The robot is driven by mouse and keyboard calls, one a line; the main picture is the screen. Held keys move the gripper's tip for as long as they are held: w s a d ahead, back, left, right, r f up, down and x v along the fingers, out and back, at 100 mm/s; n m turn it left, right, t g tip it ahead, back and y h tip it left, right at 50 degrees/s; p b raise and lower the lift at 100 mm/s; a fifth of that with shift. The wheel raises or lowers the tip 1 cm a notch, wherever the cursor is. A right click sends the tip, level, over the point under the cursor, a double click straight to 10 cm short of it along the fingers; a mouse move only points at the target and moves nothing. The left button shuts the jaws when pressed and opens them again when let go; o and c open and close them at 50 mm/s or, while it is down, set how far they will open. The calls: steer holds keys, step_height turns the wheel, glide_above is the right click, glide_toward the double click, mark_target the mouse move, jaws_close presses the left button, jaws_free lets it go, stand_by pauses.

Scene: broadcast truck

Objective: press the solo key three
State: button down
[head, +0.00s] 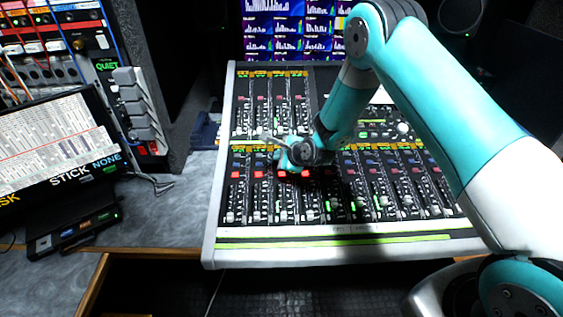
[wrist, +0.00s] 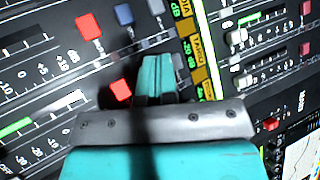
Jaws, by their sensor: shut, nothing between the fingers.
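The mixing console (head: 345,241) fills the middle of the head view, with a row of red keys across its left channel strips. My gripper (head: 283,161) is shut and empty, pointing down just above the third red key (head: 282,174) from the left. In the wrist view my gripper (wrist: 155,66) shows its closed fingertips beside a red key (wrist: 121,90). A blue key (wrist: 124,14) sits in the neighbouring strip. The matching spot in this strip is hidden under the fingertips. I cannot read a solo label or tell whether the fingertips touch the panel.
Fader caps (head: 330,206) stand along the console's lower part. A tilted screen (head: 60,150) and a small dark box (head: 72,234) are at left on the grey desk (head: 160,215). Colourful monitors (head: 290,28) stand behind the console.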

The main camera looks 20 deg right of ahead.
steer(key=shift+r, duration=0.35)
steer(key=r+p, duration=0.1)
steer(key=r, duration=0.1)
steer(key=r+p, duration=0.2)
steer(key=s+r+p, duration=0.1)
steer(key=r, duration=0.1)
steer(key=shift+a, duration=0.15)
